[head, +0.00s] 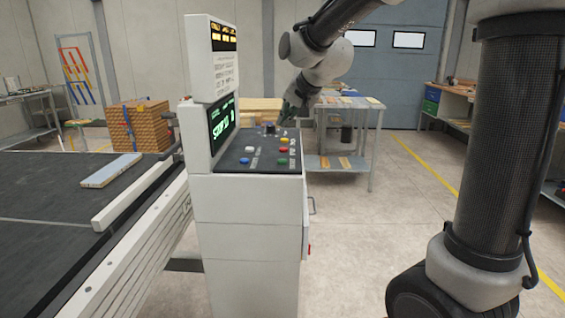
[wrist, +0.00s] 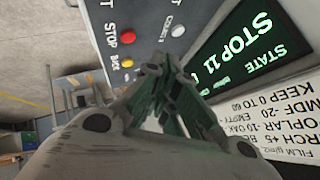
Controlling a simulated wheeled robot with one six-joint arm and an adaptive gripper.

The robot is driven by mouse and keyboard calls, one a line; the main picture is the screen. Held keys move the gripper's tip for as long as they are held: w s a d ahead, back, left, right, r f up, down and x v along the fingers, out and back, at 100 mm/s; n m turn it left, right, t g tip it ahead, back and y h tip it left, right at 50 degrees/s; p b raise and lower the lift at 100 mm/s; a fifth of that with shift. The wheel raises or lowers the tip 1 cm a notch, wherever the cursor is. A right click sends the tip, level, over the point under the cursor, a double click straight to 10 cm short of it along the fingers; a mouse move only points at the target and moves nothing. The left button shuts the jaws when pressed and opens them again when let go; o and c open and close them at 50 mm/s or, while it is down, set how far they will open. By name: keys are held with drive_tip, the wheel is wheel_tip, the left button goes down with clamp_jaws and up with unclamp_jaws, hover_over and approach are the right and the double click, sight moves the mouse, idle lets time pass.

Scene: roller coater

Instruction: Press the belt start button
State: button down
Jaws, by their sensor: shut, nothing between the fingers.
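The control panel (head: 262,165) is the dark sloped top of a white console. In the head view it carries a white button (head: 250,149), a blue button (head: 245,160), a red button (head: 283,150), a yellow button (head: 284,141) and a dark knob (head: 269,127). The wrist view shows the red button (wrist: 127,37) labelled STOP, the yellow button (wrist: 127,62) labelled BACK and the white button (wrist: 178,30). I can read no start label; my fingers hide part of the panel. My gripper (head: 282,119) is shut and empty over the panel's far end, its dark green fingers (wrist: 155,65) pointing toward it.
A screen (head: 222,125) reading STOP stands upright at the panel's left, below a sign (head: 212,65). The dark conveyor belt (head: 60,195) with a board (head: 111,170) lies left. A metal table (head: 360,103) stands behind.

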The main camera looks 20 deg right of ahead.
sight(282, 161)
drive_tip(key=shift+f, duration=4.4)
drive_tip(key=shift+f, duration=0.15)
drive_tip(key=shift+f, duration=0.3)
